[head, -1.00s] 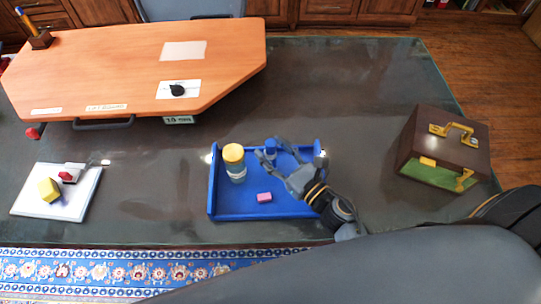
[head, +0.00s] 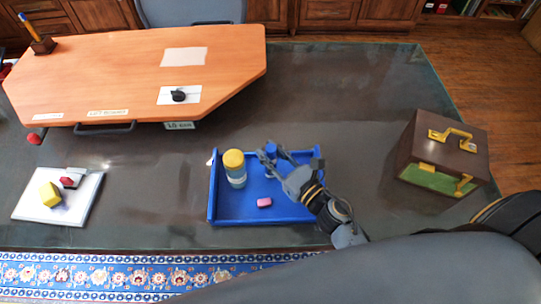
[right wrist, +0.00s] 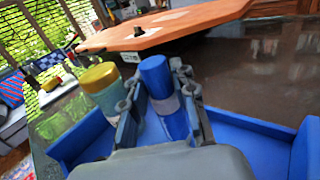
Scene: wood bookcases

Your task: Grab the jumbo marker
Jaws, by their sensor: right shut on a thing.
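The jumbo marker (head: 271,150) is a thick blue cylinder with a blue cap, standing at the back of a blue tray (head: 213,190). In the right wrist view the marker (right wrist: 155,78) stands upright between the two fingers, with a pale band below its cap. My right gripper (head: 271,159) is shut on it; the fingers hide part of its sides. I cannot tell whether its base touches the tray. My left gripper is not in view.
A yellow-lidded jar (head: 235,168) stands just left of the marker, close to the fingers. A pink block (head: 264,202) lies in the tray. A wooden board (head: 130,75) is behind, a brown case (head: 445,155) at right, and a white board (head: 80,208) at left.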

